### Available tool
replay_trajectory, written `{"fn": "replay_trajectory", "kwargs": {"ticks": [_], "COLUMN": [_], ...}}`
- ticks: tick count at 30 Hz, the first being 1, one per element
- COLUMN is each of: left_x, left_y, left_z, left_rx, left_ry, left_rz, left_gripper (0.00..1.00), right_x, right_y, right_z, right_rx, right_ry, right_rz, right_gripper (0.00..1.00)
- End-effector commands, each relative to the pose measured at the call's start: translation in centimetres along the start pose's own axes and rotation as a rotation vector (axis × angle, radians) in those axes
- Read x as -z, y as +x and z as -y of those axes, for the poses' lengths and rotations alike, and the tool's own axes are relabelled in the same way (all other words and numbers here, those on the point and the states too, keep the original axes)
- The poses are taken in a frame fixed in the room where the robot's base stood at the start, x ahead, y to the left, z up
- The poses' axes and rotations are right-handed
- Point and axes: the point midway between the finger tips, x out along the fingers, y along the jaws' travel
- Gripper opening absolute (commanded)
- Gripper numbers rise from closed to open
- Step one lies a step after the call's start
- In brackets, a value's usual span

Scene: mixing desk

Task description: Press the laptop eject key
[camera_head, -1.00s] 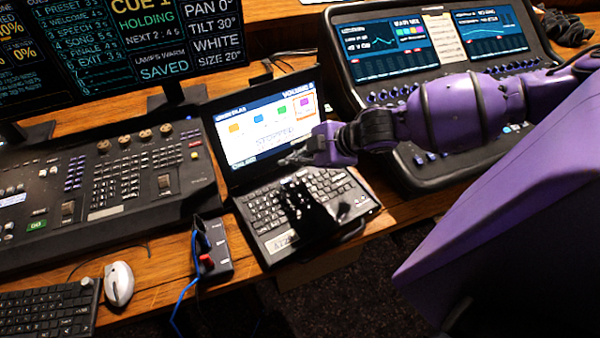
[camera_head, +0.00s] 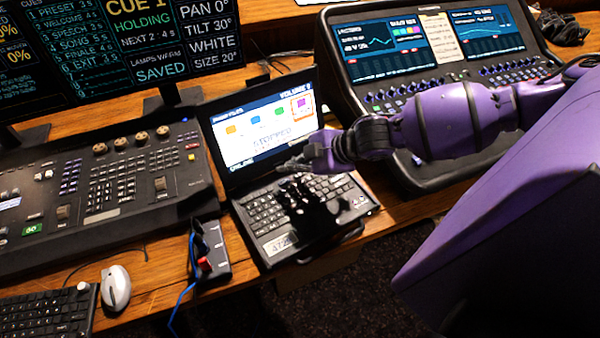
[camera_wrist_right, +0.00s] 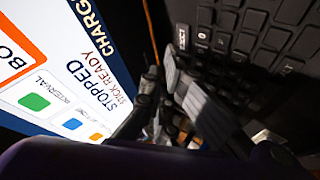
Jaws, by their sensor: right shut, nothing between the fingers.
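The laptop stands open on the desk. Its lit screen (camera_head: 265,128) shows coloured icons and the word STOPPED, and its black keyboard (camera_head: 262,213) faces up. My right gripper (camera_head: 281,168) is shut and empty, low over the keyboard's upper edge, close to the screen's foot. In the right wrist view its fingertips (camera_wrist_right: 164,68) are between the screen (camera_wrist_right: 55,75) and the dark keys (camera_wrist_right: 255,40). I cannot tell which key is the eject key, or whether the fingertips touch one. The arm's shadow darkens part of the keys. My left gripper is out of view.
A lighting console (camera_head: 105,180) stands left of the laptop, another console with screens (camera_head: 395,50) at its right. A small box (camera_head: 212,250) with a blue cable, a mouse (camera_head: 116,288) and a keyboard (camera_head: 45,315) lie front left. Monitors stand behind.

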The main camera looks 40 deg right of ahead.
Motion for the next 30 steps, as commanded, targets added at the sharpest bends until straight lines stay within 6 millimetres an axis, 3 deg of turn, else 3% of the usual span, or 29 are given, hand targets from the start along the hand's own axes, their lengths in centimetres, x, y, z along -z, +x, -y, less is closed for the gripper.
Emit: {"fn": "replay_trajectory", "kwargs": {"ticks": [30], "left_x": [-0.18], "left_y": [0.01], "left_z": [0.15], "left_rx": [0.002], "left_ry": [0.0], "left_rz": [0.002], "left_gripper": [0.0], "right_x": [-0.43], "right_y": [0.62], "right_z": [0.45], "right_rx": [0.0], "right_ry": [0.001], "right_rz": [0.0], "right_gripper": [0.0]}}
